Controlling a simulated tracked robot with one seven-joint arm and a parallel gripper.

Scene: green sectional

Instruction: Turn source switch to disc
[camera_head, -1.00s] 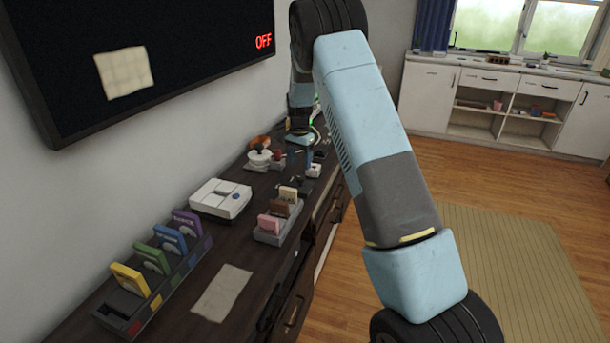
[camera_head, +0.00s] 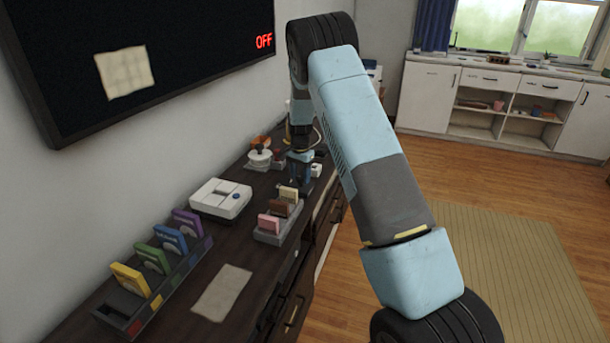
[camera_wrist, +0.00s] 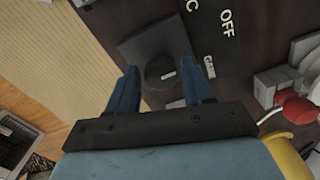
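The source switch shows in the wrist view as a round dark knob (camera_wrist: 160,70) on a dark square plate (camera_wrist: 142,45). A short white mark on the knob points roughly toward the GAME label (camera_wrist: 209,67). An OFF label (camera_wrist: 227,22) and a partly cut-off word ending in C (camera_wrist: 192,6) are beside the plate. My gripper (camera_wrist: 160,84) is open, with one blue finger on each side of the knob; I cannot tell whether they touch it. In the head view my gripper (camera_head: 299,172) is low over the cabinet and hides the switch.
The wall screen (camera_head: 190,60) reads OFF in red. On the dark cabinet (camera_head: 180,290) are a white console (camera_head: 221,199), a rack of coloured cartridges (camera_head: 165,275) and a smaller cartridge holder (camera_head: 278,230). A red-topped joystick (camera_wrist: 297,108) stands right of my gripper in the wrist view.

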